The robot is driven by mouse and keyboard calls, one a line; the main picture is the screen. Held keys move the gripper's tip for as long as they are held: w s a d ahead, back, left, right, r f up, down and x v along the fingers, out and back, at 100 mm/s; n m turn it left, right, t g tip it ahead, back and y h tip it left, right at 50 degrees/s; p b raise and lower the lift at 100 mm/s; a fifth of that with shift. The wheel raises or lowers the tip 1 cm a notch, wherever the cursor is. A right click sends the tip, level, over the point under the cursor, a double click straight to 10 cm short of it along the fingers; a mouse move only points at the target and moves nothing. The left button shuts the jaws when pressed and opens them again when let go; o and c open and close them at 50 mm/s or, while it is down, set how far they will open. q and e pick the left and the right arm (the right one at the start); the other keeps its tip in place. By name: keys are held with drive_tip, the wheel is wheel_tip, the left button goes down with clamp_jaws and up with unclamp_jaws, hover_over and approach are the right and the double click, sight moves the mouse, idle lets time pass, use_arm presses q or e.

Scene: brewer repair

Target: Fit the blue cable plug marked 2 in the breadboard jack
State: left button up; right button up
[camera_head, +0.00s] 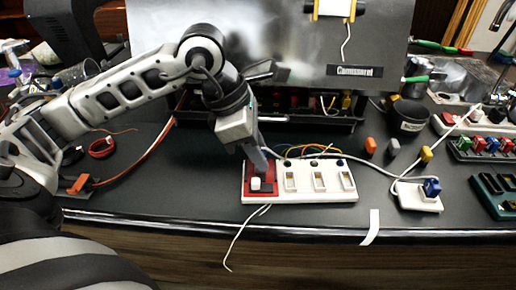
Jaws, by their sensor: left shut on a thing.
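A blue plug (432,187) sits upright at a small white board (418,203) on the right of the counter; a white cable runs near it. I cannot read a number on it. My left gripper (261,168) points down at the red left end (262,172) of a white panel (320,195), far left of the blue plug. Its fingers are shut at a small white block (256,184) on the red part; the contact is partly hidden. My right gripper is not in view.
A black cup (409,116) is farther back. Racks of coloured plugs (488,143) are at the right. A metal machine (270,45) fills the back. A white strip (371,226) hangs over the front edge.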

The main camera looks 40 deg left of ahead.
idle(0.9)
use_arm(q)
drive_tip(key=o, duration=1)
drive_tip(key=v, duration=1.6)
drive_tip(key=shift+p, duration=0.3)
